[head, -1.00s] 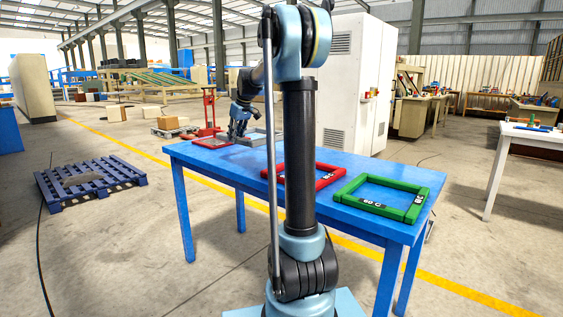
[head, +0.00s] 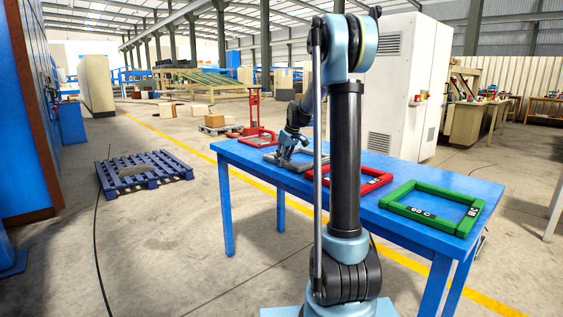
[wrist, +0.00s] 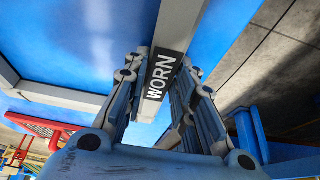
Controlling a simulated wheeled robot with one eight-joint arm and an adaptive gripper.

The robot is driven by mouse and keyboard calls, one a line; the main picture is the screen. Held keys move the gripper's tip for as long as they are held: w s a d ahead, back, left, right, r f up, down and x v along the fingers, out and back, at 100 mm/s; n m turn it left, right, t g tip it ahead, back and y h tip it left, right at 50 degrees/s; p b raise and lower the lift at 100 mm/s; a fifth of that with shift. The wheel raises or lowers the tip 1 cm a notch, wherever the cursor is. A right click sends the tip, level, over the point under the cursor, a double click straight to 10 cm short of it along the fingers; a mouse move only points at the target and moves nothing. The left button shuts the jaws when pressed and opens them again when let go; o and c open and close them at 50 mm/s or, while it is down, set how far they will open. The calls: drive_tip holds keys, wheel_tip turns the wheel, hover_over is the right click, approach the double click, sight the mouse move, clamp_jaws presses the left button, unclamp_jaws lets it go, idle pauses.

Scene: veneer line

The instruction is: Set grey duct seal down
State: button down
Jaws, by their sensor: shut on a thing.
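The grey duct seal is a square grey frame (head: 304,164) at the far part of the blue table (head: 233,157) in the head view. In the wrist view one of its bars (wrist: 184,22), with a black WORN label, runs between the fingers. My gripper (head: 284,158) is shut on that bar; it also shows in the wrist view (wrist: 160,82). The seal looks level and very close to the tabletop; I cannot tell if it touches. My arm hides part of it.
A red-framed tray (head: 258,138) lies at the table's far end, beyond the seal. A red frame (head: 372,182) is on the nearer side, partly behind my arm. A green frame (head: 432,218) lies at the near right. A blue pallet (head: 145,180) stands on the floor at left.

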drive_tip(key=c, duration=1.3)
unclamp_jaws()
drive_tip(key=shift+r, duration=0.1)
drive_tip(key=v, duration=1.2)
drive_tip(key=s+d+f+m, duration=0.2)
drive_tip(key=s+f, duration=0.1)
drive_tip(key=s, duration=1.2)
drive_tip(key=s+d+f+m+h, duration=0.1)
drive_tip(key=s+f, duration=0.5)
drive_tip(key=s, duration=0.4)
drive_tip(key=s+d+f+m+g, duration=0.1)
drive_tip(key=s+f+m, duration=0.1)
drive_tip(key=s+f, duration=0.5)
drive_tip(key=s+d+f+m+h, duration=0.1)
drive_tip(key=s+f+m, duration=0.1)
drive_tip(key=s+f, duration=0.5)
drive_tip(key=shift+s+d+h, duration=0.2)
drive_tip(key=shift+s+h, duration=0.1)
drive_tip(key=shift+s, duration=2.8)
